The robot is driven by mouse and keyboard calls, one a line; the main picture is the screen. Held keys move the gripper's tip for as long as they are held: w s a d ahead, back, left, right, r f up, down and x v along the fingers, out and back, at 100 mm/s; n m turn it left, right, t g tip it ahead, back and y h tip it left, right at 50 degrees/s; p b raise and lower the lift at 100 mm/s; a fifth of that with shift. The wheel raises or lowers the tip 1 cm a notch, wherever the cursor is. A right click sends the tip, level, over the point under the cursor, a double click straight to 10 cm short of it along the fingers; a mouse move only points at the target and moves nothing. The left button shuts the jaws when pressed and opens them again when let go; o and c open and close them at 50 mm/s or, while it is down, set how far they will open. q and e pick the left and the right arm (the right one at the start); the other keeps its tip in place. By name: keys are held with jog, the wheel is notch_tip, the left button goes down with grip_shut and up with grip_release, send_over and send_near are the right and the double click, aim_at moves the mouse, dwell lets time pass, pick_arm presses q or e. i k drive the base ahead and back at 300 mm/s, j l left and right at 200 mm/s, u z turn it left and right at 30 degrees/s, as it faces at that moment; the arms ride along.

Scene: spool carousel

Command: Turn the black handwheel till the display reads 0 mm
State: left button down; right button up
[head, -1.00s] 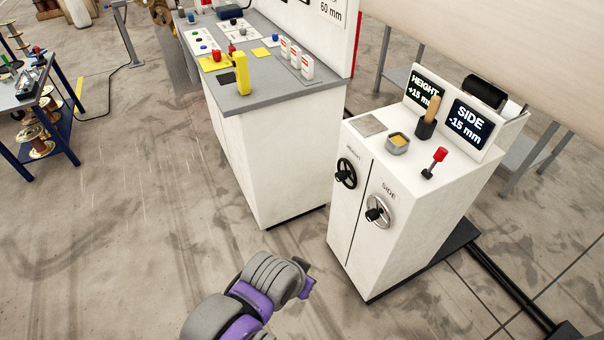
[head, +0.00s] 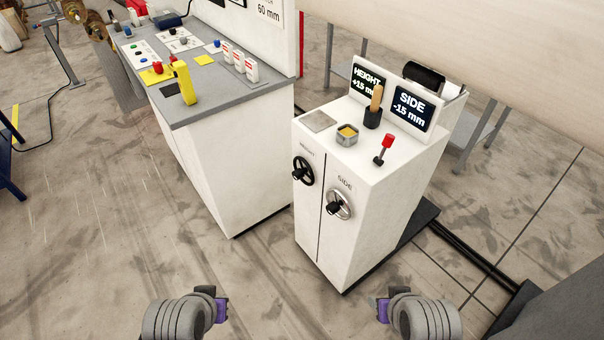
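The black handwheel (head: 303,171) is on the front of the white cabinet (head: 390,190), on the left panel under the label HEIGHT. The HEIGHT display (head: 366,84) on top reads +15 mm. A silver handwheel (head: 340,204) sits to its right under the label SIDE. The SIDE display (head: 409,108) reads -15 mm. My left gripper (head: 222,305) is low in the picture, left of the cabinet and apart from it. My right gripper (head: 382,305) is low in front of the cabinet's right side. Neither touches a wheel. Their fingers are too hidden to judge.
The cabinet top holds a small container (head: 347,135), a wooden-handled tool in a black holder (head: 374,107) and a red-knobbed lever (head: 384,149). A grey-topped workbench (head: 215,102) stands to the left. A dark rail (head: 470,255) runs along the floor at right. The floor in front is clear.

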aim_at(298, 174)
jog(key=j+z, duration=0.75)
jog(key=i+j+z, duration=0.2)
jog(key=z, duration=0.25)
jog(key=i+j+z, duration=0.1)
jog(key=j+z, duration=0.3)
